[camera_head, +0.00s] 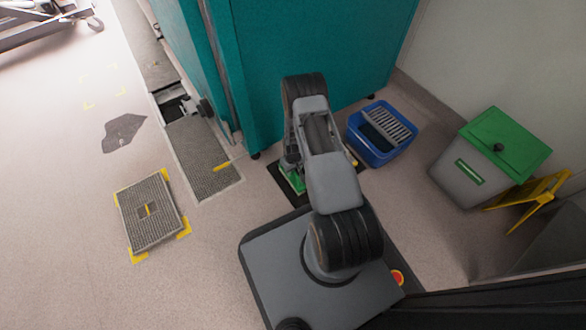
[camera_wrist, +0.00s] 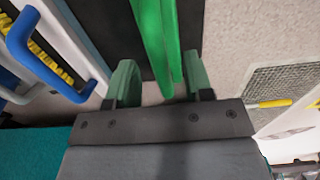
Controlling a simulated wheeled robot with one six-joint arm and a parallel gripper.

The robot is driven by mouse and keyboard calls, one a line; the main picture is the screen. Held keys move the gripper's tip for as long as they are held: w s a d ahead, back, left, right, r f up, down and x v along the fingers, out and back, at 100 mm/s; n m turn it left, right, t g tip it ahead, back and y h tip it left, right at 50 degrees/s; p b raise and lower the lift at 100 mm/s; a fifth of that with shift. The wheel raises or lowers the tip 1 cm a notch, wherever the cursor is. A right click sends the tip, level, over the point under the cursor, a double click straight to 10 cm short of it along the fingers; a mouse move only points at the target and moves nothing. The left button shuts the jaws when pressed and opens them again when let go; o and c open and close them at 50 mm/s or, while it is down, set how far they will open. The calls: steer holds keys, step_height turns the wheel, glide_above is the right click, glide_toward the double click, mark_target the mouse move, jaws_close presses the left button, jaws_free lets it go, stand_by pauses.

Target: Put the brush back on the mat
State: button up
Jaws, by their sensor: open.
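A long green bar (camera_wrist: 157,35), probably the brush's handle, lies over a dark mat (camera_wrist: 105,28) in the wrist view; no bristles show on it. My gripper (camera_wrist: 161,78) is open, with one green finger on each side of the bar's near end and gaps showing. In the head view the dark mat (camera_head: 278,178) is beside the teal cabinet, mostly hidden by my arm. Part of the green object (camera_head: 294,184) shows on it below my gripper. I cannot tell whether it rests fully on the mat.
A blue handle (camera_wrist: 35,55) with a yellow strip beside it shows at the wrist view's left. A blue basin (camera_head: 368,152) and a green-lidded bin (camera_head: 460,176) stand right of the mat. The teal cabinet (camera_head: 310,45) stands behind. Open floor (camera_head: 80,200) and a grated panel (camera_head: 140,235) are left.

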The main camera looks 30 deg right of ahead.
step_height(320, 180, up, 14)
steer(key=p, duration=0.6)
